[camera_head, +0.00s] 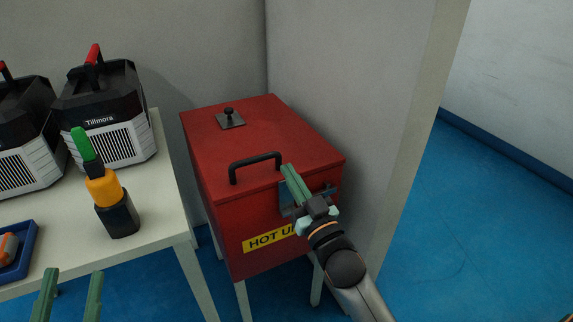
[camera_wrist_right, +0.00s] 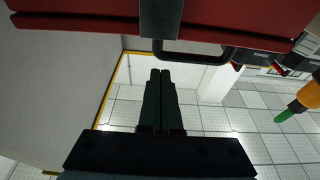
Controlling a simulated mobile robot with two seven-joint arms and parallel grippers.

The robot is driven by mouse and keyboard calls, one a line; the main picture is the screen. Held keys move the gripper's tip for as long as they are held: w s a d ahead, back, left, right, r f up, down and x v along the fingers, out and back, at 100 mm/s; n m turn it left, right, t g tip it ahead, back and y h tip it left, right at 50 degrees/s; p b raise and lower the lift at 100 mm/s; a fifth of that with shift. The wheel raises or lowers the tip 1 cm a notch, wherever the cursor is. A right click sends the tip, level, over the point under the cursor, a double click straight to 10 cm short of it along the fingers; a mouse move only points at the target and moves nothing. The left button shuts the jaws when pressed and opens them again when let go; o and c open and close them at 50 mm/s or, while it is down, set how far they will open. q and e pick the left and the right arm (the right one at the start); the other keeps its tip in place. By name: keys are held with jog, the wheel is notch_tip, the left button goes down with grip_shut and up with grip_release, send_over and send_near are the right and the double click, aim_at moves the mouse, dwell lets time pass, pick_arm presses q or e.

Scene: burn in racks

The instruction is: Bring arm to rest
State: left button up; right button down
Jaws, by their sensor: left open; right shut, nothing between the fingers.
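My right gripper (camera_head: 290,180) is shut and empty. In the head view it stands in front of the upper right part of a red box (camera_head: 265,140). It partly covers the box's latch plate and the end of a yellow label (camera_head: 268,240) reading "HOT U...". In the right wrist view its closed fingers (camera_wrist_right: 160,100) lie side by side, with the box's red edge (camera_wrist_right: 80,22) and black handle (camera_wrist_right: 195,52) beyond them. I cannot tell whether the fingers touch the box. My left gripper (camera_head: 70,292) is open at the bottom left, its two green fingers apart and empty.
A white table (camera_head: 160,205) on the left holds two black-and-white machines (camera_head: 105,115) with red handles, an orange-and-green tool (camera_head: 103,185) in a black holder, and a blue tray (camera_head: 25,245). A grey wall (camera_head: 350,80) stands behind the box. Blue floor (camera_head: 470,220) is clear on the right.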

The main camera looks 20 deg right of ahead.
pick_arm(q)
jog(key=f, duration=0.1)
jog(key=w+f+n+y, duration=0.1)
jog(key=f+g, duration=0.1)
jog(key=shift+w+a+f+y, duration=0.1)
jog(key=shift+w+y, duration=0.15)
jog(key=shift+y, duration=0.05)
pick_arm(e)
jog(key=v, duration=0.7)
jog(key=shift+s+f, duration=0.3)
